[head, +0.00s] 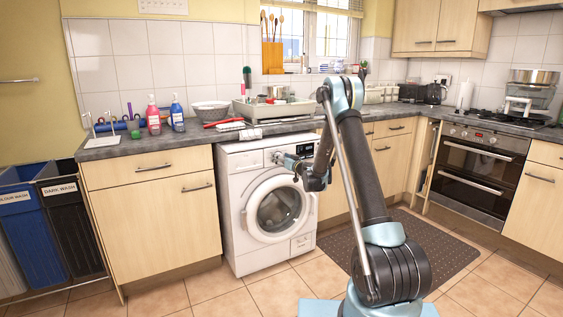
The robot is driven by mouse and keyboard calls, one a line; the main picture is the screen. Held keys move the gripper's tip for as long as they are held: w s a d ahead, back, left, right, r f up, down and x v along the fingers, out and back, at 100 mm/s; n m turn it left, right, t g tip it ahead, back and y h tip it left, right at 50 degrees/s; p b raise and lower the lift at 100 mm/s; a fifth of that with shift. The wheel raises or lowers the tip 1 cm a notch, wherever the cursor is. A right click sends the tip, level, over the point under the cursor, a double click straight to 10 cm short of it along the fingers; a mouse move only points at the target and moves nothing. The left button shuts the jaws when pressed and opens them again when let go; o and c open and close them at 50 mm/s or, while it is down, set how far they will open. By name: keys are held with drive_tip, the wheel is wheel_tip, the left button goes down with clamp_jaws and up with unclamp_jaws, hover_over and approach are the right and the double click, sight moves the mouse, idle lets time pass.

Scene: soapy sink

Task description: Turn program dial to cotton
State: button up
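A white front-loading washing machine (239,185) stands under the counter at the middle of the head view, its round door shut. Its control panel runs along the top. The dial's markings are too small to read.
The counter (145,153) above holds pink (153,117) and blue (177,113) bottles, a bowl (210,110) and the sink area. Laundry bins (70,215) stand at the left, an oven (475,170) at the right. A dark mat (440,250) lies on the tiled floor.

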drive_tip(key=c, duration=1.1)
drive_tip(key=shift+o, duration=0.2)
drive_tip(key=shift+w+m, duration=0.1)
drive_tip(key=shift+m, duration=0.3)
drive_tip(key=m, duration=0.9)
drive_tip(key=shift+w+d+f+t, duration=0.1)
drive_tip(key=shift+d+t, duration=0.1)
drive_tip(key=shift+t, duration=0.1)
drive_tip(key=shift+m, duration=0.3)
